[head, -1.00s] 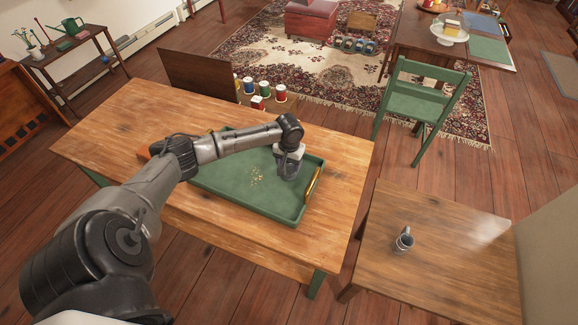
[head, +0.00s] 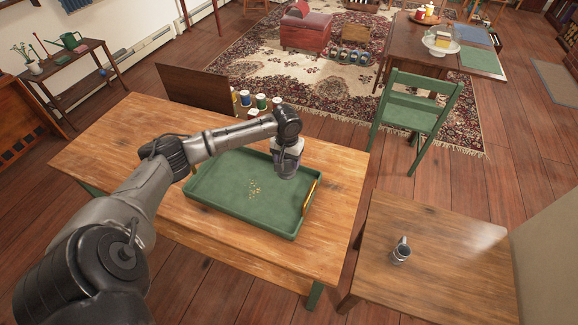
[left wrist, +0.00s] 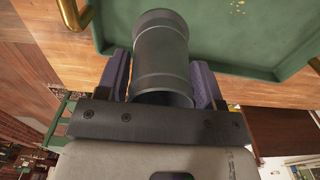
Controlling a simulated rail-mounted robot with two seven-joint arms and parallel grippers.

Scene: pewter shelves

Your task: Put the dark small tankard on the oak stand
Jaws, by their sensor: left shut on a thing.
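The dark small tankard (left wrist: 163,52) is a dark grey cylinder in the left wrist view. It sits between the two fingers of my left gripper (left wrist: 160,78), which is shut on it. In the head view my left gripper (head: 287,165) is over the back right part of the green tray, and the tankard is mostly hidden there. A low brown wooden table (head: 440,265) at the right may be the oak stand; I cannot tell for sure. A grey mug with a handle (head: 401,252) stands on it. My right gripper is out of view.
The green tray (head: 225,218) with brass handles lies on the larger wooden table (head: 105,150); yellowish bits lie in it. Several coloured spools or jars (head: 262,101) stand behind. A green chair (head: 415,110) stands behind the gap between tables. Most of the low table's top is clear.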

